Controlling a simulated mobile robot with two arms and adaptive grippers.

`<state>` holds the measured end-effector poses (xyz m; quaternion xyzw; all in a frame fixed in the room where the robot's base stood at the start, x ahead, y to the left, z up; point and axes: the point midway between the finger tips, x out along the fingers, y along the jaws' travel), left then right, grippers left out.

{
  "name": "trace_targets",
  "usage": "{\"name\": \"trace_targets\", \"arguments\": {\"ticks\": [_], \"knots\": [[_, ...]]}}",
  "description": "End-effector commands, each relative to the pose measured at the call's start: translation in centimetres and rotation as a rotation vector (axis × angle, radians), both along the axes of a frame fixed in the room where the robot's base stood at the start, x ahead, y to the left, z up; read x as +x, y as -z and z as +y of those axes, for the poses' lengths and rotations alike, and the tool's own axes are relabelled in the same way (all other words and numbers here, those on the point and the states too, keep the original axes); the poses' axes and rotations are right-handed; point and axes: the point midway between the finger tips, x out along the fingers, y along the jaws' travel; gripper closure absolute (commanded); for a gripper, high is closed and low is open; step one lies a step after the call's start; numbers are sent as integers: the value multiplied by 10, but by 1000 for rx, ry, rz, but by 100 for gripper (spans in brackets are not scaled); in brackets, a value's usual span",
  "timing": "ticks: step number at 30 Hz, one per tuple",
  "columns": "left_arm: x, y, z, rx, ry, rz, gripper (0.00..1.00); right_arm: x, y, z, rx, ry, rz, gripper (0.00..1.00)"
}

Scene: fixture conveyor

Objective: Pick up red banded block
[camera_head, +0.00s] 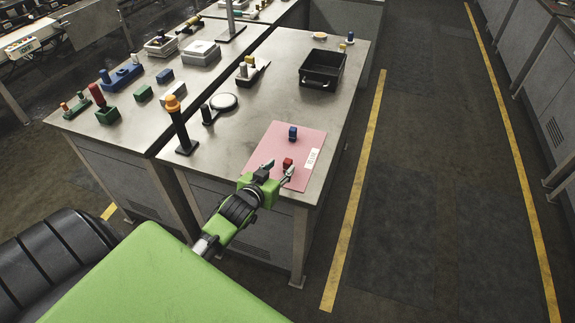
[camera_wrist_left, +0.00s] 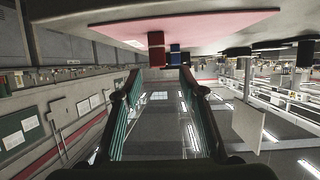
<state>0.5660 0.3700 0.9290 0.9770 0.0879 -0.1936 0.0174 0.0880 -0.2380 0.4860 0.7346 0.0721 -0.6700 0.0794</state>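The red banded block (camera_head: 288,161) stands on a pink mat (camera_head: 264,153) near the front corner of the table; its bands are too small to make out. A blue block (camera_head: 293,133) stands on the same mat, farther back. My left gripper (camera_head: 279,170) is open and empty at the mat's near edge, close to the red block. In the left wrist view, whose picture is upside down, the red block (camera_wrist_left: 156,48) lies just beyond the gap between the open fingers (camera_wrist_left: 160,76), with the blue block (camera_wrist_left: 174,56) behind it. My right gripper is not in view.
A white label (camera_head: 311,160) lies at the mat's right side. A black bin (camera_head: 321,67) stands farther back. An orange-topped post (camera_head: 180,125) and a round white-topped piece (camera_head: 223,102) stand left of the mat. Table surface between mat and bin is clear.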

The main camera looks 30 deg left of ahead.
Motion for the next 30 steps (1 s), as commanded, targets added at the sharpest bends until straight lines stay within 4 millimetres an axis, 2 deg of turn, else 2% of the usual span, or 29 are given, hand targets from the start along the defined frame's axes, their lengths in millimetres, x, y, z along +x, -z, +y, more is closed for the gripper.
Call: {"name": "trace_targets", "arguments": {"ticks": [3,9,18,22,30], "knots": [[17,1,0,-1,1,0,62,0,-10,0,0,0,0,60],[34,11,4,-1,0,0,62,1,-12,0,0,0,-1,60],[36,14,4,0,0,0,62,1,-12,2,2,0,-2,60],[36,14,4,-1,0,0,96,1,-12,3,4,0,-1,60],[36,13,4,-1,0,0,97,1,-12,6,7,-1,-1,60]]}}
